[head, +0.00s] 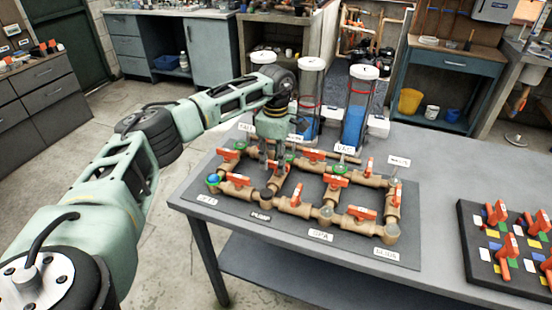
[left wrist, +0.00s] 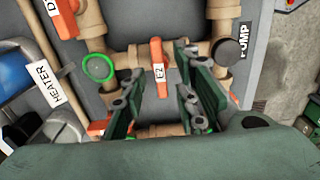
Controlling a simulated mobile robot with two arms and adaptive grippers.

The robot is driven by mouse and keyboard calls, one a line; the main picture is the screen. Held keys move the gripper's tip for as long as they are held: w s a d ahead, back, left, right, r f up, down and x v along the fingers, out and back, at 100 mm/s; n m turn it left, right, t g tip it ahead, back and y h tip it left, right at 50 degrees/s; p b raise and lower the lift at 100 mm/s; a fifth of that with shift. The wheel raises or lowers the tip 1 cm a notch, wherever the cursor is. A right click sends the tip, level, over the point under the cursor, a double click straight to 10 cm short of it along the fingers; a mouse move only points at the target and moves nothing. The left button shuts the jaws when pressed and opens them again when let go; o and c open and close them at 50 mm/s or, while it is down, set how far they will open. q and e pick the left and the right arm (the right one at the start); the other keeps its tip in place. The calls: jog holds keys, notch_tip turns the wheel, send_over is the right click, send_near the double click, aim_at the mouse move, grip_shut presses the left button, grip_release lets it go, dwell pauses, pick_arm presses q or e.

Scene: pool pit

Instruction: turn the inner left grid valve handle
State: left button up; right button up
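The inner left grid valve handle looks to be the orange-red lever (left wrist: 157,68) with a small white tag in the left wrist view. It sits on a brass pipe between a green ring and a dark round cap. My left gripper (left wrist: 157,58) is open, with one finger on each side of this lever and gaps showing on both sides. In the head view my left gripper (head: 273,162) points down at the left part of the brass pipe grid (head: 327,213); the lever there is partly hidden by the fingers. My right gripper is in neither view.
Other orange-red valve handles stand close by on the grid, such as one in front (head: 297,194). Clear cylinders (head: 310,85) stand behind the grid. A board with several red handles (head: 500,250) lies at the right. Bare grey tabletop (head: 437,190) lies between them.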

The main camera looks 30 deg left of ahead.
pick_arm(q)
notch_tip(320, 180, up, 12)
dwell(0.5)
